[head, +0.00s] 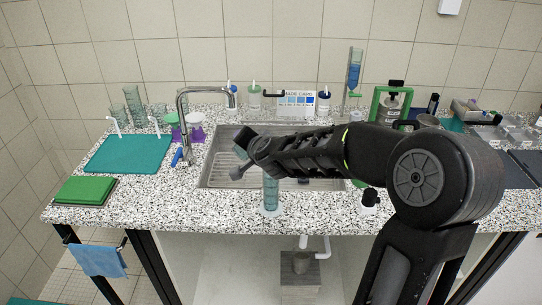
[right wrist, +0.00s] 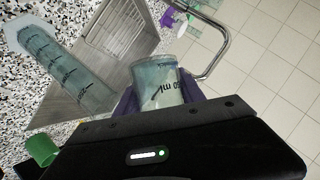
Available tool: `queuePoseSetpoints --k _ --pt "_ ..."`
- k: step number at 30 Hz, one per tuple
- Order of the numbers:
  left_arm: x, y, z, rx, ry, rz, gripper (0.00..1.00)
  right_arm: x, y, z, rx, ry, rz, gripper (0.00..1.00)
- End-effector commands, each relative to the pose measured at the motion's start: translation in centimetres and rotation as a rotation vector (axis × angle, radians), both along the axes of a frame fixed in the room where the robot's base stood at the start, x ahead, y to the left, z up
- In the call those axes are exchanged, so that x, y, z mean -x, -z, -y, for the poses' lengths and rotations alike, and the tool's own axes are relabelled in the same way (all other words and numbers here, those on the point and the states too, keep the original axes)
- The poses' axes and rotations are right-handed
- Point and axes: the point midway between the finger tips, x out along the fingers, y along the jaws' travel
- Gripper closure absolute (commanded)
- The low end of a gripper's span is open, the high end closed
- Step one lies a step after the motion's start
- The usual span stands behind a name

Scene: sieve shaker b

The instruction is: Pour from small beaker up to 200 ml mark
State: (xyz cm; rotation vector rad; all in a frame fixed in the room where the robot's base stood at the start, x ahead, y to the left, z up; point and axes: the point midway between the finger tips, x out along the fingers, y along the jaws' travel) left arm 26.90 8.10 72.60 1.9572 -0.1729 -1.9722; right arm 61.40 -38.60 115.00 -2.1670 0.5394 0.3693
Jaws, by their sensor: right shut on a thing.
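My right gripper (right wrist: 160,98) is shut on a small clear beaker (right wrist: 156,80) with black print reading "50 ml" or similar. The beaker looks tilted in the right wrist view; whether liquid leaves it cannot be told. A tall graduated cylinder (head: 271,192) stands upright on the counter in front of the sink. Its upper part is hidden behind my right arm in the head view. In the right wrist view the cylinder (right wrist: 68,68) lies left of the beaker, apart from it, with its foot at upper left. Its fill level is unclear. My left gripper is out of view.
The sink (head: 212,172) with a curved tap (head: 181,115) lies behind the cylinder. A teal mat (head: 118,155) and green boards (head: 84,190) are at left. Bottles, a blue-filled cylinder (head: 354,72) and a green stand (head: 377,103) line the back.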

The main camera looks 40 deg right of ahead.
Motion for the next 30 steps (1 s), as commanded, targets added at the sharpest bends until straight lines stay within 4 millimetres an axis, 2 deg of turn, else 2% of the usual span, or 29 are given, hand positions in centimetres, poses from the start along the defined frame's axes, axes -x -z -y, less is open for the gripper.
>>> queuePoseSetpoints --k 7,12,19,21,30 --pt "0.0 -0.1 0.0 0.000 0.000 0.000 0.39 -0.1 -0.9 -0.3 0.111 0.001 -0.043 1.00" --pt "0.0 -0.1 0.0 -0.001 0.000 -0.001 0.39 -0.6 1.9 -1.6 0.262 -0.003 -0.111 1.00" --pt "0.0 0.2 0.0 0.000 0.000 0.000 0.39 -0.9 5.2 -2.4 0.389 -0.002 -0.161 1.00" --pt "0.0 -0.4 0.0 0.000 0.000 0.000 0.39 -1.2 5.2 -3.1 0.462 -0.004 -0.188 1.00" --pt "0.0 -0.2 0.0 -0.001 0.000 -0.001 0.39 -1.7 6.0 -4.2 0.686 0.001 -0.281 1.00"
